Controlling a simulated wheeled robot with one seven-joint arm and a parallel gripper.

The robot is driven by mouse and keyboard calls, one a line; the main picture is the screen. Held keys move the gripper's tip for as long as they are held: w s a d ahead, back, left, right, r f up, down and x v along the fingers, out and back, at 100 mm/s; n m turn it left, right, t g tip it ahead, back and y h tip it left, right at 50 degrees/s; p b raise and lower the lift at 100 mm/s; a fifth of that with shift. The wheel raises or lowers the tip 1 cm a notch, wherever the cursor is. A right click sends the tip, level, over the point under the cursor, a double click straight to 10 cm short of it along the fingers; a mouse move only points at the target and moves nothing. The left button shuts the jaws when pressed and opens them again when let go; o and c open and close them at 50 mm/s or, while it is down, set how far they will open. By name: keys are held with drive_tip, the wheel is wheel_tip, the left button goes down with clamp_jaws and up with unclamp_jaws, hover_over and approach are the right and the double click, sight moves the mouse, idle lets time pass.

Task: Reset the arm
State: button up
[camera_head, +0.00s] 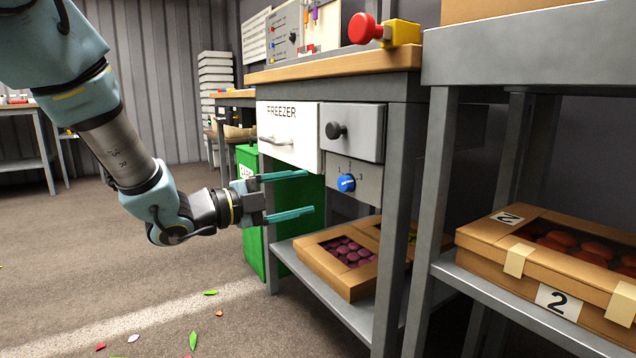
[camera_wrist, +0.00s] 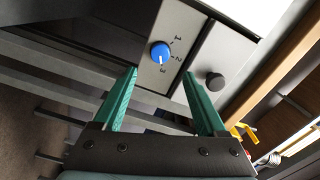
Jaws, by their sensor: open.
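My gripper (camera_head: 291,195) is open and empty, its two teal fingers apart, one above the other in the head view. It is in front of the workbench, to the left of the blue dial (camera_head: 346,183) and below the white freezer drawer (camera_head: 290,134). In the wrist view the fingers (camera_wrist: 160,98) reach toward the panel, with the blue dial (camera_wrist: 160,52) beyond and between them. The dial's white mark points toward 3 in that view. My arm comes down from the upper left.
A grey drawer (camera_head: 352,133) with a black knob is beside the freezer drawer. A red button on a yellow box (camera_head: 400,33) tops the bench (camera_head: 335,66). A green bin (camera_head: 250,160) stands behind my gripper. Cardboard boxes sit on low shelves at right. Floor at left is mostly clear.

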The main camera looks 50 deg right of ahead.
drive_tip(key=shift+v, duration=0.75)
